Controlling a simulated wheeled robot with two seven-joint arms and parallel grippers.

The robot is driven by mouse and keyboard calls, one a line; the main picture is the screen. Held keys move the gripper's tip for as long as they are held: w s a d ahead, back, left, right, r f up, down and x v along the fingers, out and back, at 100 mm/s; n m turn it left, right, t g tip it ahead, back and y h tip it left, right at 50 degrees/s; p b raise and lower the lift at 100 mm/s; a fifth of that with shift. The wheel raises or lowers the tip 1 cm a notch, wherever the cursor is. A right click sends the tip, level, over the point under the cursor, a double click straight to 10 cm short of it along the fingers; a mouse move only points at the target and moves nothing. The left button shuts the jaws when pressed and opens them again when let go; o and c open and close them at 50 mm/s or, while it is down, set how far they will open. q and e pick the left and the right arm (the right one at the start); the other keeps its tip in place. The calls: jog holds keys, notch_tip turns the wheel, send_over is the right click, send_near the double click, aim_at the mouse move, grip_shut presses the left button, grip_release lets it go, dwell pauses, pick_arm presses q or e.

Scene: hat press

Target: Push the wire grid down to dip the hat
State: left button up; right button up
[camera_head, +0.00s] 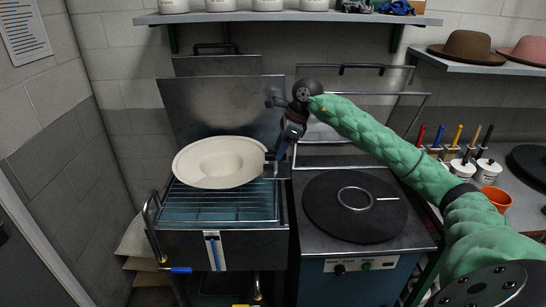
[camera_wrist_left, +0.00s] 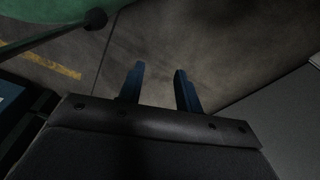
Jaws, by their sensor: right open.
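A cream wide-brimmed hat (camera_head: 218,162) lies crown-down or dished, tilted slightly, on the wire grid (camera_head: 222,207) at the top of a metal tank (camera_head: 225,245). Blue shows under the grid bars. My right gripper (camera_head: 272,168) is open at the right edge of the hat's brim, above the tank's right side. I cannot tell whether it touches the brim. The grid's rear part is hidden by the hat. My left gripper (camera_wrist_left: 160,88) is open and empty in the left wrist view, with bare floor beyond it. It is not seen in the head view.
A raised metal lid (camera_head: 222,105) stands behind the tank. To the right is a press with a round dark plate (camera_head: 354,206). Several brushes and an orange cup (camera_head: 497,199) are at the far right. A shelf (camera_head: 290,17) runs above.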

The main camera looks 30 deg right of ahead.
aim_at(275, 153)
jog(key=x, duration=0.1)
jog(key=p+x, duration=0.1)
jog(key=x, duration=0.1)
jog(key=shift+w+f, duration=0.25)
jog(key=shift+w, duration=0.15)
jog(key=shift+s+a+f+p, duration=0.1)
jog(key=shift+a+f+p, duration=0.2)
jog(key=shift+f+p, duration=0.25)
jog(key=shift+f, duration=0.4)
pick_arm(q)
jog(key=f, duration=0.1)
jog(key=s+a+f, duration=0.1)
jog(key=a+f, duration=0.1)
jog(key=f, duration=0.1)
jog(key=shift+s+a, duration=0.1)
jog(key=shift+s, duration=0.2)
pick_arm(e)
grip_shut()
